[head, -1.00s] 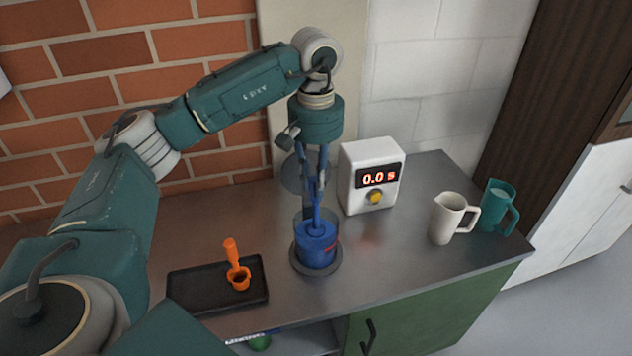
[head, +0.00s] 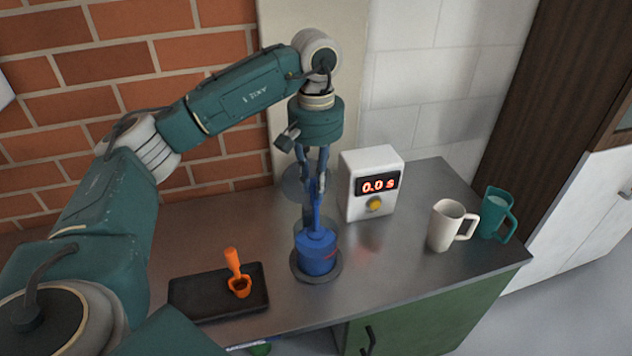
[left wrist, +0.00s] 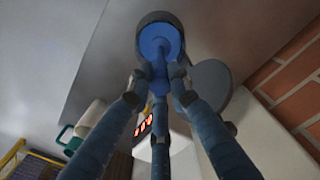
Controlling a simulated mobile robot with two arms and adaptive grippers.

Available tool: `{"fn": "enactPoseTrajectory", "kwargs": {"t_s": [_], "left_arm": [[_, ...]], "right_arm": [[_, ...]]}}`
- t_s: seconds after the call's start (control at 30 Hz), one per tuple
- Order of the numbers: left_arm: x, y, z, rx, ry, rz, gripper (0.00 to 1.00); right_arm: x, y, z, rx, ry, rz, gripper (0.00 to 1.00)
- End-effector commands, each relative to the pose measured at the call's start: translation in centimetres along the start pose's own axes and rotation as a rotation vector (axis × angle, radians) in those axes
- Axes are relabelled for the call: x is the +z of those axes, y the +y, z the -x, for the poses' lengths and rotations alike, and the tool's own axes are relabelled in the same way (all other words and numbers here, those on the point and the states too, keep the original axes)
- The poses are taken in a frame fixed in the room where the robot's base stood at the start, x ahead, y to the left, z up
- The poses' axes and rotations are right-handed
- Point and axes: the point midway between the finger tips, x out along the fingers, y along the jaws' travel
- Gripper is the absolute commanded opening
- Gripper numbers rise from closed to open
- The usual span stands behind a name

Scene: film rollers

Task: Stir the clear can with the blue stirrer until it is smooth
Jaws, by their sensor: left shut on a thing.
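The clear can (head: 318,262) stands upright on a dark round base on the counter and looks blue inside. In the left wrist view a dark round rim surrounds its blue content (left wrist: 168,34). The blue stirrer (head: 316,214) stands upright, its lower end at the blue in the can; how deep it reaches is hidden. My left gripper (head: 317,184) is above the can, pointing down, shut on the stirrer's upper part. In the left wrist view its fingers (left wrist: 155,80) close around the stirrer. My right gripper is not in view.
A white timer box (head: 372,186) reading 0.0 s stands right behind the can. A black tray (head: 190,297) with an orange tool (head: 236,275) lies to the left. A white jug (head: 446,225) and teal mug (head: 494,213) stand right. Counter between can and jug is clear.

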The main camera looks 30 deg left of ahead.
Motion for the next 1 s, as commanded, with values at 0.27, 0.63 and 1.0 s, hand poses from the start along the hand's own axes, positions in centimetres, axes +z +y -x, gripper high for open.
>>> {"fn": "enactPoseTrajectory", "kwargs": {"t_s": [0.27,0.63,1.0], "left_arm": [[0.0,0.0,3.1,0.001,0.001,0.000,0.00],[0.0,0.0,6.8,0.002,0.002,0.000,0.00],[0.0,0.0,7.2,0.001,0.001,0.000,0.00]], "right_arm": [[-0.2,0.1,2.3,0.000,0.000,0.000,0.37],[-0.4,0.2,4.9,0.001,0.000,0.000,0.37],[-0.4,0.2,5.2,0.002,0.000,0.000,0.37]]}}
